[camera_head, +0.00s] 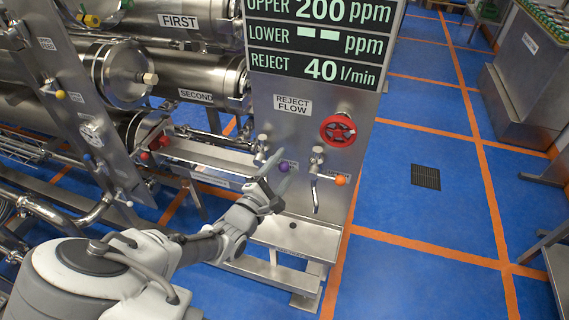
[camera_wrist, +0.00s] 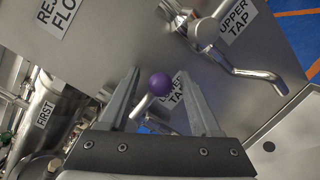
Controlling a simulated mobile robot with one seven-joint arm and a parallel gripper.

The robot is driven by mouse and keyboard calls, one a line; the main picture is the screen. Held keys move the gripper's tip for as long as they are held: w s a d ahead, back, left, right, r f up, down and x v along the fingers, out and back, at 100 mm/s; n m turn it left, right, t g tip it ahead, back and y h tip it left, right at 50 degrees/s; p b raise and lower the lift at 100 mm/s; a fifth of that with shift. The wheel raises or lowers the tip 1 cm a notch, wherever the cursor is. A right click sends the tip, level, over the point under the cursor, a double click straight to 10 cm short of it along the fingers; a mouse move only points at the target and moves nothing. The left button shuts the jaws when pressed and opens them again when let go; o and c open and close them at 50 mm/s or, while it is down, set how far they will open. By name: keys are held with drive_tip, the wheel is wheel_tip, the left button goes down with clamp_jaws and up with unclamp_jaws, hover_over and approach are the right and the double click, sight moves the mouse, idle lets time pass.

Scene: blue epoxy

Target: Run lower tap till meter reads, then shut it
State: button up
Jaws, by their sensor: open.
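The lower tap's purple ball knob (camera_head: 284,167) is on the steel panel, left of the upper tap. In the wrist view the knob (camera_wrist: 160,84) and its pale lever lie between the two fingers of my gripper (camera_wrist: 161,78), partly covering the LOWER TAP label (camera_wrist: 177,91). My gripper (camera_head: 279,173) is open around the knob; a gap shows on both sides. The meter (camera_head: 315,38) reads UPPER 200 ppm, LOWER two dashes, REJECT 40 l/min. Whether water runs from the lower tap cannot be seen.
The upper tap (camera_head: 316,180) with its orange knob (camera_head: 341,180) is close on the right. A red handwheel (camera_head: 338,130) is above it. A steel drain tray (camera_head: 297,237) is below.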

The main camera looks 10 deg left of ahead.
clamp_jaws()
idle(0.3)
idle(1.1)
